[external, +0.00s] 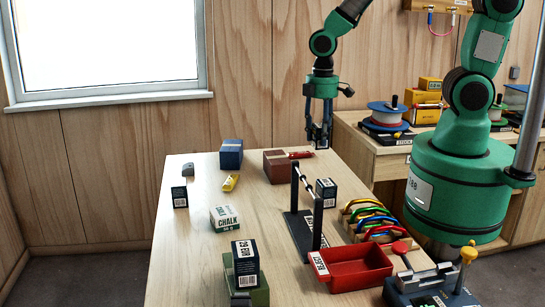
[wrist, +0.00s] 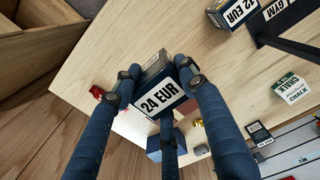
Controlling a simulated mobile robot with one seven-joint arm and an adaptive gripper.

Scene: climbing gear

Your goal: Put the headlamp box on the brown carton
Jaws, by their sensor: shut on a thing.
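My gripper (external: 319,140) has its fingers shut on a dark box with a white "24 EUR" label (wrist: 160,100), held above the table; I take it for the headlamp box. In the external view the fingers mostly hide this box. The brown carton (external: 276,167) stands on the far part of the table, lower than my gripper and to its left. Its top looks bare. In the wrist view the held box and fingers cover most of what lies below, so the carton's outline is unclear there.
A red item (external: 300,155) lies beside the carton, and a blue carton (external: 231,154) stands to its left. A black rack with a bar (external: 305,215) and another dark box (external: 326,192) stand nearer.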

